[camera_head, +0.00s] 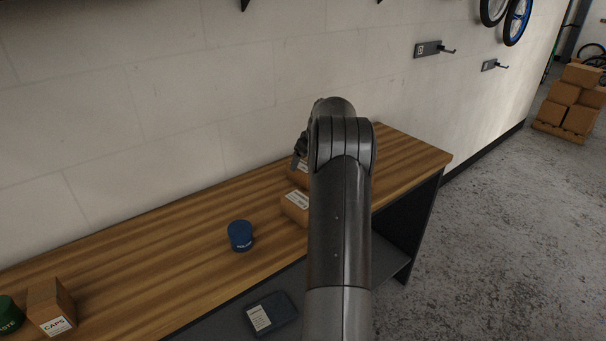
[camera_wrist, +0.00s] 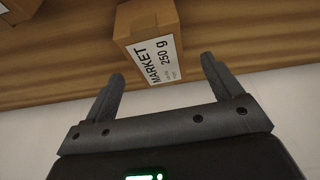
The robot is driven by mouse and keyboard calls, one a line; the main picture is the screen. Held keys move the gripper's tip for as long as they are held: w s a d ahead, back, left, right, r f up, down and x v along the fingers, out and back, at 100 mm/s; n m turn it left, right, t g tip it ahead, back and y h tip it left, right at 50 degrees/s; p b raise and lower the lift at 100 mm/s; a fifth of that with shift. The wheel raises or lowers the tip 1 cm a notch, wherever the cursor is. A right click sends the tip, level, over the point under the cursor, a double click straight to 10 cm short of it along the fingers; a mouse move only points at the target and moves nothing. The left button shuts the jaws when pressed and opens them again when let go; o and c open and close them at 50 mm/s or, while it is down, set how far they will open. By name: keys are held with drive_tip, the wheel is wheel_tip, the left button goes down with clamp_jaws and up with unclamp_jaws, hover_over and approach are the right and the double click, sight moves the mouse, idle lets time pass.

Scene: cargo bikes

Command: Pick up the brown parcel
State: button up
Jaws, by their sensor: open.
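A brown parcel (camera_wrist: 150,28) with a white label reading "MARKET 250 g" lies on the wooden bench, ahead of my open fingers in the wrist view. My gripper (camera_wrist: 162,72) is open and empty, its two fingers apart with the parcel's labelled end beyond and between their tips. In the head view, two brown boxes with white labels sit beside my arm: a nearer one (camera_head: 295,207) and one farther back (camera_head: 298,178). Both are partly hidden by my arm. My gripper (camera_head: 299,150) shows only in part there, above the farther box.
The wooden bench (camera_head: 180,240) runs along the pale wall. A blue round container (camera_head: 240,236), a "CAPS" box (camera_head: 50,307) and a green container (camera_head: 8,315) stand on it. A dark labelled item (camera_head: 272,313) lies on the lower shelf. Another brown box (camera_wrist: 22,8) edges into the wrist view.

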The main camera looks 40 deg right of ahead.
sight(304, 166)
drive_tip(key=shift+x, duration=3.05)
drive_tip(key=shift+d+f, duration=0.1)
drive_tip(key=shift+f, duration=0.1)
drive_tip(key=c, duration=1.2)
drive_tip(key=shift+c, duration=0.2)
wheel_tip(304, 166, up, 5)
drive_tip(key=shift+r, duration=0.1)
drive_tip(key=s+d+r, duration=0.5)
drive_tip(key=s+r, duration=0.1)
drive_tip(key=s, duration=0.4)
drive_tip(key=shift+s+r, duration=0.2)
